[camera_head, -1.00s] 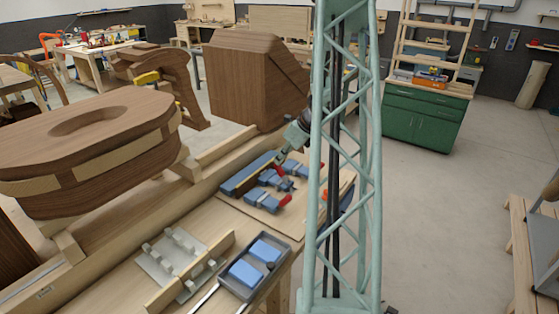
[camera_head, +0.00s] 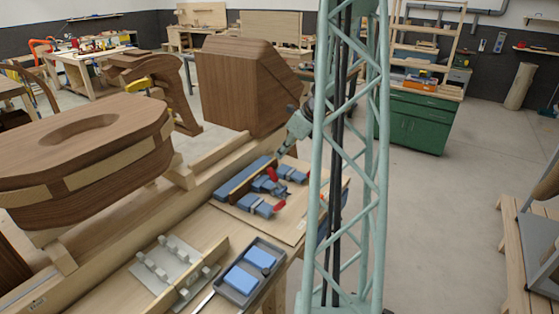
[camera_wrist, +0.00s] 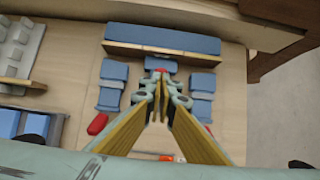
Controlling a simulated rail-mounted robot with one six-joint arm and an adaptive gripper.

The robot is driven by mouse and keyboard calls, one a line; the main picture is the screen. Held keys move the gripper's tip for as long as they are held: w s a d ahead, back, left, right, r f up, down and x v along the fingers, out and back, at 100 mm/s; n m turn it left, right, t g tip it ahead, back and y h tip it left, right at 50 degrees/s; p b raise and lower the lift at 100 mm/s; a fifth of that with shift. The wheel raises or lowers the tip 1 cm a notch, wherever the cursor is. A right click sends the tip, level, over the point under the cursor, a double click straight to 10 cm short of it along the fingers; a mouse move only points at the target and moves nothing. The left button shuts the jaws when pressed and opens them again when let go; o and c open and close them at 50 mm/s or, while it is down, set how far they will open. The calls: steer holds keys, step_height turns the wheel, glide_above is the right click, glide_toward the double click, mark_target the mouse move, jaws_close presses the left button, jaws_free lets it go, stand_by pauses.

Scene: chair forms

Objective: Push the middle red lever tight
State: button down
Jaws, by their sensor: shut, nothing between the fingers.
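A board (camera_head: 232,212) holds blue clamps in a row. The middle clamp (camera_head: 264,186) has a red lever (camera_head: 271,174) that seems to stand up; its tilt is hard to judge. The near clamp (camera_head: 256,206) has its red lever (camera_head: 279,206) pointing right. My gripper (camera_head: 281,153) is shut and empty, pointing down close to the middle lever. In the wrist view my gripper's fingertips (camera_wrist: 161,90) cover most of the middle clamp; a little red of its lever (camera_wrist: 160,70) shows beyond them. I cannot tell whether they touch.
A long blue bar (camera_wrist: 160,39) lies beyond. A grey tray (camera_head: 240,289) with blue blocks and a light jig (camera_head: 166,265) stand nearer on the bench.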

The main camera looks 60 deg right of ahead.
steer(key=shift+s+r, duration=0.25)
steer(key=shift+r, duration=1)
steer(key=shift+s+r, duration=0.2)
steer(key=shift+r, duration=1.05)
steer(key=shift+w+a, duration=0.1)
